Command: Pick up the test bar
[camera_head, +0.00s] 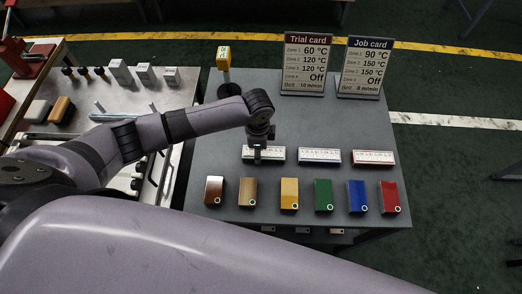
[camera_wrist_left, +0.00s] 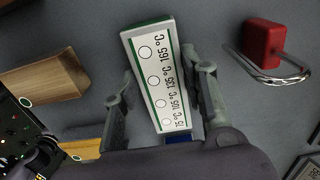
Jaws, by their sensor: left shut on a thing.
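A white test bar (camera_head: 246,155) with green edges lies on the grey table in the head view, left in a row of three. In the left wrist view the bar (camera_wrist_left: 160,80) shows round spots and printed temperatures. My left gripper (camera_head: 258,152) reaches down onto it from above. Its two fingers (camera_wrist_left: 160,98) are shut on the bar's long sides. The gripper hides part of the bar in the head view. It cannot be told whether the bar is off the table. My right gripper is not in view.
A blue-edged bar (camera_head: 319,156) and a red-edged bar (camera_head: 373,158) lie to the right. Several coloured blocks, such as the green block (camera_head: 323,195), line the front. A Trial card (camera_head: 307,66) and a Job card (camera_head: 364,69) stand behind. The middle of the grey table (camera_head: 330,120) is clear.

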